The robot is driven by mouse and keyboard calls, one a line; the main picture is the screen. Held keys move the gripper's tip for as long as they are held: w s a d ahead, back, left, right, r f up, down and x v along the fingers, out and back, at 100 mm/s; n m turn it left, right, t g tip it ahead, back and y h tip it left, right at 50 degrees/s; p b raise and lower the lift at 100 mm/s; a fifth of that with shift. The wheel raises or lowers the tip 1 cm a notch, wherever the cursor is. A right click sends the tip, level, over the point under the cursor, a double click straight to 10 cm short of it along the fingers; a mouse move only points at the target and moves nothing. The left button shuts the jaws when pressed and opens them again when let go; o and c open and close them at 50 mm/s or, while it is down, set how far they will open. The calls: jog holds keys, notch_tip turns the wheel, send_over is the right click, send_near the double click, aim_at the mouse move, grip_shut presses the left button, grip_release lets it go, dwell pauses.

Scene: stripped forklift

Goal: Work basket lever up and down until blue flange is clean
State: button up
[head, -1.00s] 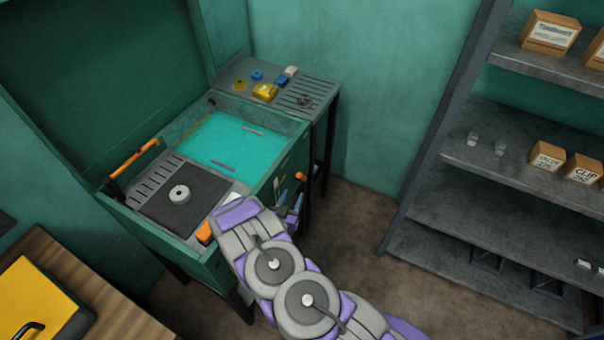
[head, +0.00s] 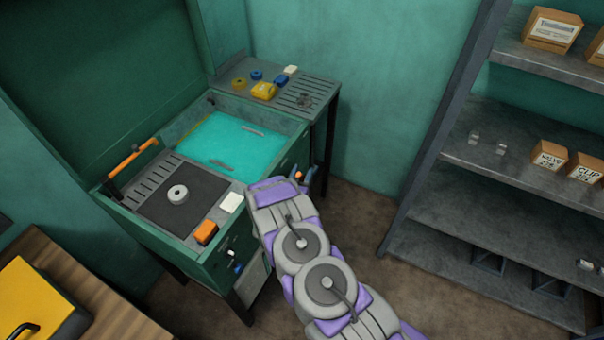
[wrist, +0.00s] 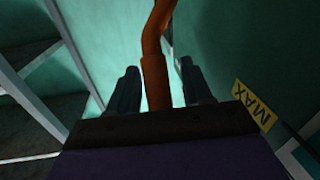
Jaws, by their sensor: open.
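In the wrist view, my gripper (wrist: 160,78) is open. Its two dark fingers stand on either side of an orange bar (wrist: 153,65), with gaps on both sides. The bar is probably the basket lever; in the head view a small orange tip (head: 300,175) shows at the washer's right front, beside my arm's end. My fingers are mostly hidden there by my arm. The green washer (head: 215,262) holds turquoise liquid (head: 232,140). A small blue round part (head: 257,75) lies on the side shelf; I cannot tell if it is the blue flange.
A pale round flange (head: 177,194) sits on the washer's black mat. An orange handle (head: 130,160) stands at the left. A grey shelf rack (head: 470,215) with boxes is at right, and a wooden table (head: 95,290) at lower left. Floor between washer and rack is clear.

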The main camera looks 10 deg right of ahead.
jog(key=shift+c, duration=0.2)
grip_shut()
dwell(0.4)
jog(key=shift+w+d+r+g+p, duration=0.35)
jog(key=shift+w+r+g+p, duration=0.1)
jog(key=shift+g+p, duration=0.15)
jog(key=shift+w+d+r+m+g+y+p, duration=0.15)
jog(key=shift+w+d+g+y+p, duration=0.35)
jog(key=shift+w+g+p, duration=0.25)
jog(key=shift+w+d+r+m+g+y+p, duration=0.1)
jog(key=shift+w+d+g+y+p, duration=0.4)
jog(key=shift+w+g+p, duration=0.2)
jog(key=shift+w+d+r+m+g+y+p, duration=0.15)
jog(key=shift+w+d+g+y+p, duration=0.25)
jog(key=shift+w+d+g+p, duration=0.3)
jog(key=shift+w+a+f, duration=0.1)
jog(key=shift+w+a, duration=0.05)
